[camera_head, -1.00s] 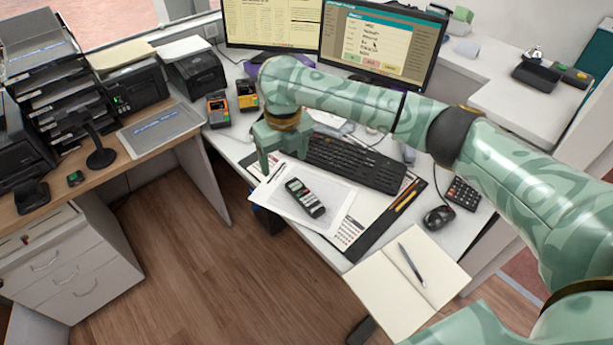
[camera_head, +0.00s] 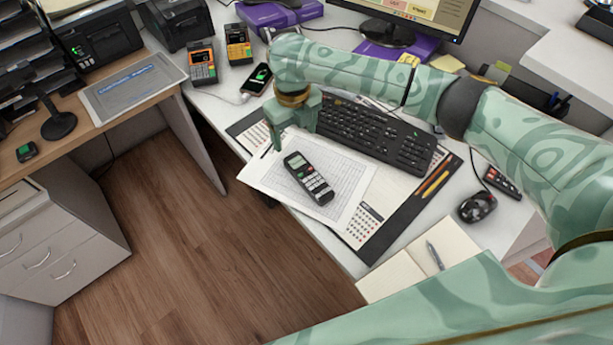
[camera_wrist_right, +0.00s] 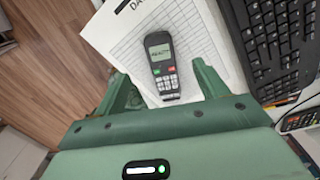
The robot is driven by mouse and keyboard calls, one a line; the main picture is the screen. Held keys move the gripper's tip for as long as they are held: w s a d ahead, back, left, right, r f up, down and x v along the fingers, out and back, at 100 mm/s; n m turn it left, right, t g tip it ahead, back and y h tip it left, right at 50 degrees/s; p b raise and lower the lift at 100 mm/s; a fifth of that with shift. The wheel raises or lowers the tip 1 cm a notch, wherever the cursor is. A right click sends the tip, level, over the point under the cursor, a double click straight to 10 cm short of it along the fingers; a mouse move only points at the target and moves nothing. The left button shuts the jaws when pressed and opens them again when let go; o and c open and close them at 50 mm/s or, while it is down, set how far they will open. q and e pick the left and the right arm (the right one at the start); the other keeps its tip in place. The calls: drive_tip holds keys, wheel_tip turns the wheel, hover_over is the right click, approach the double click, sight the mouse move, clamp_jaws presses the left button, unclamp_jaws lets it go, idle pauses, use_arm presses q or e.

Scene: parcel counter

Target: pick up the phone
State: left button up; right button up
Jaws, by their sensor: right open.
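A dark smartphone (camera_head: 257,79) with a green mark on its lit screen lies on the white desk, a cable at its lower end. A black and grey keypad handset (camera_head: 308,178) lies on a printed sheet (camera_head: 262,177); its lit screen shows in the right wrist view (camera_wrist_right: 162,65). My right gripper (camera_head: 292,130) is open and empty, pointing down over the sheet, between the smartphone and the handset. In the wrist view its fingers (camera_wrist_right: 165,88) stand apart, either side of the handset's lower end in the picture. The height gap is unclear. My left gripper is not in view.
A black keyboard (camera_head: 375,134) lies right of the gripper. Two card terminals (camera_head: 202,66) stand left of the smartphone. A monitor (camera_head: 425,15) stands behind. A mouse (camera_head: 477,207) and an open notebook (camera_head: 405,274) lie to the right and front. The wooden floor is clear.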

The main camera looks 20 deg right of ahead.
drive_tip(key=b, duration=0.1)
hover_over(296, 161)
drive_tip(key=f, duration=0.4)
drive_tip(key=shift+w+f, duration=0.2)
wheel_tip(296, 161, down, 6)
drive_tip(key=b, duration=0.3)
drive_tip(key=shift+s+r, duration=0.15)
drive_tip(key=shift+r, duration=0.3)
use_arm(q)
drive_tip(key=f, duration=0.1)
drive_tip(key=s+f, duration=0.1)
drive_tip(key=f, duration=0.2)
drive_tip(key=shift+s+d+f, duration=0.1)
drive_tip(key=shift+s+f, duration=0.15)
use_arm(e)
drive_tip(key=c, duration=1.3)
drive_tip(key=shift+r, duration=0.1)
